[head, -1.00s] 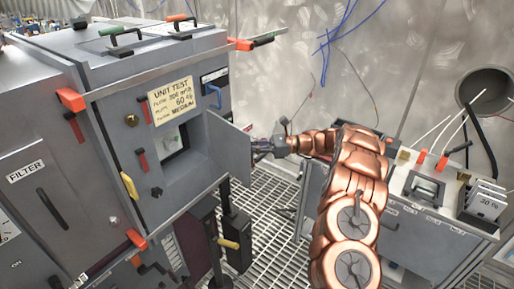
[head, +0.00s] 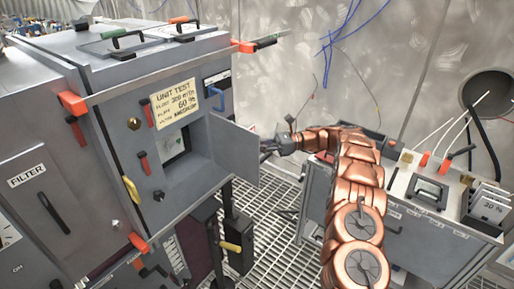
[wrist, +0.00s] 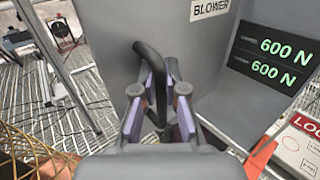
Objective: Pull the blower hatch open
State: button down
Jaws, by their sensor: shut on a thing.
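The blower hatch (head: 235,152) is a grey panel standing swung out from the right side of the opening in the grey cabinet in the head view. In the wrist view its face (wrist: 105,60) carries a "BLOWER" label and a dark curved handle (wrist: 150,60). My gripper (wrist: 157,90) has its purple-padded fingers on both sides of this handle and is shut on it. In the head view my gripper (head: 268,147) is at the hatch's outer edge, mostly hidden behind it and small.
The cabinet (head: 205,75) has a "UNIT TEST" note, levers and knobs around the opening. A grey console (head: 440,205) with switches stands right of my arm. Grating floor (head: 272,215) lies between them. The wrist view shows a "600 N" panel (wrist: 275,58) at right.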

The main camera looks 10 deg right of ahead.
jog(key=c, duration=1.2)
grip_release()
jog(key=shift+d, duration=0.1)
jog(key=d, duration=0.7)
jog(key=shift+d, duration=0.15)
